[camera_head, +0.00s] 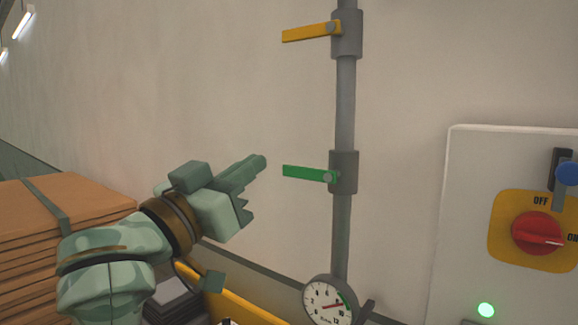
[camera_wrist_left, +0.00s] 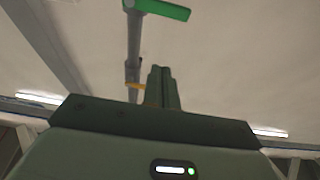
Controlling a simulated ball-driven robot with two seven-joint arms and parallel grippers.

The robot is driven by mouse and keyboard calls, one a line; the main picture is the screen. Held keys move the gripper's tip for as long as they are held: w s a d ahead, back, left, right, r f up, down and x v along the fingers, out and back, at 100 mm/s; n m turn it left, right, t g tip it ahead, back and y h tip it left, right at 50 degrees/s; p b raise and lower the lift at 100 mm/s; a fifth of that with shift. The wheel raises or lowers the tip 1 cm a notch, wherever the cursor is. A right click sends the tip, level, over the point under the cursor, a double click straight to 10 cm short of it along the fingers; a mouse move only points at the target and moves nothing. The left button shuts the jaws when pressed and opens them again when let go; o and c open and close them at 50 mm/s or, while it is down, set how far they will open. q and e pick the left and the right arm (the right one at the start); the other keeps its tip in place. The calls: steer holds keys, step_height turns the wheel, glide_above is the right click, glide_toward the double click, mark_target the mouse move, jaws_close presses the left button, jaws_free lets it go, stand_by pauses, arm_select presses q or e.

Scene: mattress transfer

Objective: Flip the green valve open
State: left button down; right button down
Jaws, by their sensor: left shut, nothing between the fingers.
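The green valve handle (camera_head: 304,172) sticks out to the left, roughly level, from a grey fitting on the vertical pipe (camera_head: 344,110). In the left wrist view the green handle (camera_wrist_left: 163,9) is at the top, beside the pipe. My left gripper (camera_head: 258,163) is shut and empty. Its fingertips are just left of the handle's free end, with a visible gap in the head view. The closed fingers also show in the left wrist view (camera_wrist_left: 162,85). My right gripper is not in view.
A yellow valve handle (camera_head: 306,33) is higher on the same pipe, and a round gauge (camera_head: 329,302) is at its lower end. A white panel with a red switch (camera_head: 538,233) stands at right. Stacked brown boards (camera_head: 50,215) lie at left.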

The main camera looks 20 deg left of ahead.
arm_select(q)
step_height(320, 180, up, 4)
steer(key=p, duration=0.2)
glide_above(308, 174)
steer(key=a, duration=0.3)
steer(key=shift+s+d+f, duration=0.1)
steer(key=shift+s+f, duration=0.1)
steer(key=shift+f, duration=0.6)
steer(key=shift+s+a+f, duration=0.1)
steer(key=shift+s+f, duration=0.15)
steer(key=shift+f, duration=0.5)
steer(key=shift+s+d+f, duration=0.1)
steer(key=shift+s+f, duration=0.1)
steer(key=shift+f, duration=0.6)
steer(key=shift+w+f, duration=0.1)
steer(key=shift+w, duration=0.1)
